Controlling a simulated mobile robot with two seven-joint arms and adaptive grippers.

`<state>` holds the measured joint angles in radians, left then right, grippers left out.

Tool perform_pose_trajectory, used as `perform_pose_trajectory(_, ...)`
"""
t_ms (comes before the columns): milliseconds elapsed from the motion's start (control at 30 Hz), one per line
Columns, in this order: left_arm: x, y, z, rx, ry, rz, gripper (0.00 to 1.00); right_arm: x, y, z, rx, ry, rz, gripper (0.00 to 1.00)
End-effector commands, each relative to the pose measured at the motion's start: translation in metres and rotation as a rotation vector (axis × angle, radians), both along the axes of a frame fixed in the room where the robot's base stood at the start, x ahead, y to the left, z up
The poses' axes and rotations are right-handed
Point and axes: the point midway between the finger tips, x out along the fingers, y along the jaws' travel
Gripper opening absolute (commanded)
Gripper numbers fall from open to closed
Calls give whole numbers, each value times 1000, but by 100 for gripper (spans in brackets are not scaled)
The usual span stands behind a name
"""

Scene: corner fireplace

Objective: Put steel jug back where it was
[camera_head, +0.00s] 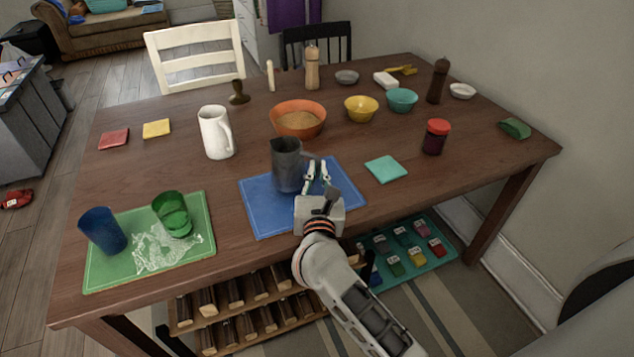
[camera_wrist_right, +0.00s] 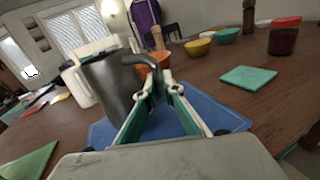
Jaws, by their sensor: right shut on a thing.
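The steel jug (camera_head: 287,165) is dark grey and stands upright over the blue mat (camera_head: 262,214) on the wooden table. I cannot tell for sure whether its base touches the mat. My right gripper (camera_head: 318,172) is at the jug's right side, shut on its handle. In the right wrist view the jug (camera_wrist_right: 108,88) shows large at left of centre, and its handle runs between the fingertips (camera_wrist_right: 160,92). The blue mat (camera_wrist_right: 215,112) lies below and behind it. My left gripper is not in view.
A white jug (camera_head: 214,133) and an orange bowl (camera_head: 298,119) stand behind the steel jug. A green mat (camera_head: 107,273) at left holds a blue cup (camera_head: 102,231), a green cup (camera_head: 172,214) and a clear spill-like patch. A teal coaster (camera_head: 386,169) lies to the right.

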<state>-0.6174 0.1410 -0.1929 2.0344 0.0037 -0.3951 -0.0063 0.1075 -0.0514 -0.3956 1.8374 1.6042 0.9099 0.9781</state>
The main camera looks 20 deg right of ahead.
Motion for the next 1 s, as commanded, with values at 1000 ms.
perform_pose_trajectory(1000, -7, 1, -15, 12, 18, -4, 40, 0, 0, -37, 0, 2, 0, 24)
